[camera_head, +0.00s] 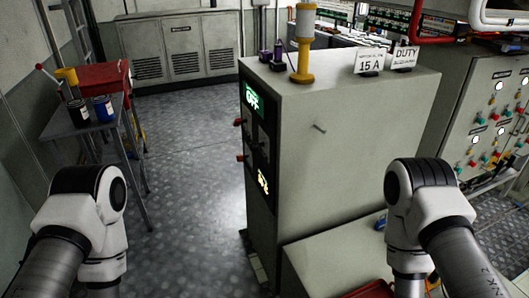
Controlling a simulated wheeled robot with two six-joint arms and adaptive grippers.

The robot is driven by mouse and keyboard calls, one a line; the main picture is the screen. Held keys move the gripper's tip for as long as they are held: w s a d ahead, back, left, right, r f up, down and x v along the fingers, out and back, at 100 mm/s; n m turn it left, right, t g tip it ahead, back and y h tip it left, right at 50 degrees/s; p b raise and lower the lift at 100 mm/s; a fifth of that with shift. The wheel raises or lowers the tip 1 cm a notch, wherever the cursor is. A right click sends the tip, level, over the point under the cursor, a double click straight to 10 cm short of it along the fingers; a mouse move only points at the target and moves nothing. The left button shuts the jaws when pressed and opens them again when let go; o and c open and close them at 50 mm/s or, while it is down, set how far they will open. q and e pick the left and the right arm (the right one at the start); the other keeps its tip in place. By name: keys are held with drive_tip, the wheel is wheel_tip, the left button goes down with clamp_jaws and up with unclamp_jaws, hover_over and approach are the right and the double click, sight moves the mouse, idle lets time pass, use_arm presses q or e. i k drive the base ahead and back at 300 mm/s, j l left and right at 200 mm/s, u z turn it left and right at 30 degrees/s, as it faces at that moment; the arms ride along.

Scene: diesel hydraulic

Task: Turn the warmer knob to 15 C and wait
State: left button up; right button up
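A grey cabinet (340,165) stands in the middle, its narrow dark front panel (257,140) facing left and seen at a steep angle. A green display (252,97) at the panel's top appears to read OFF. A lit yellowish display (262,181) lower down is too small to read. Two small red-orange parts, an upper one (239,121) and a lower one (240,158), stick out from the panel's left edge. I cannot tell which of them, if any, is the warmer knob, nor its setting. My arms show at lower left and lower right, but both grippers are out of view.
On the cabinet top stand a yellow-and-white post (302,45), a 15 A sign (369,62) and a DUTY sign (405,57). A table (62,128) with cans is at left. A control panel (490,115) is at right. Open metal floor (190,185) lies left of the cabinet.

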sight(240, 158)
drive_tip(key=i+j+z, duration=0.2)
drive_tip(key=j, duration=0.25)
drive_tip(key=j+z, duration=0.15)
drive_tip(key=j, duration=0.3)
drive_tip(key=i+j+z, duration=0.5)
drive_tip(key=j, duration=0.2)
drive_tip(key=j+z, duration=0.25)
drive_tip(key=j, duration=0.15)
